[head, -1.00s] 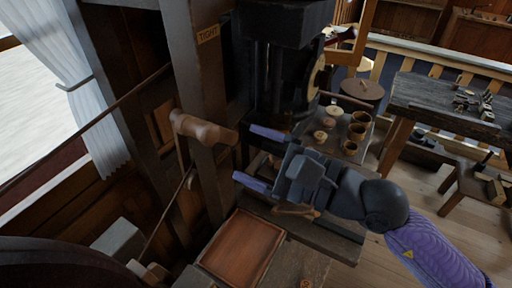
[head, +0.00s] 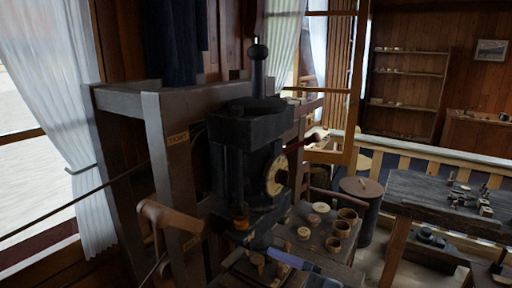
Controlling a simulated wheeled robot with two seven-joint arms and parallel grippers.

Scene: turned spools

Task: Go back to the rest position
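My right gripper (head: 291,260) shows only in part at the bottom edge of the head view. One bluish-purple finger points up and left, with a bit of the dark hand behind it. The other finger is not clearly seen, so its opening cannot be told. The finger is in front of the dark machine's (head: 247,165) lower part, beside the small table with turned pieces. I see nothing held at the visible finger. My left gripper is not in view.
A wooden handle (head: 168,222) sticks out at the machine's left. Wooden cups (head: 341,229) and round pieces (head: 321,207) stand on the small table. A lidded barrel (head: 361,188) and dark workbench (head: 430,200) are to the right. Shelves (head: 405,90) line the back wall.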

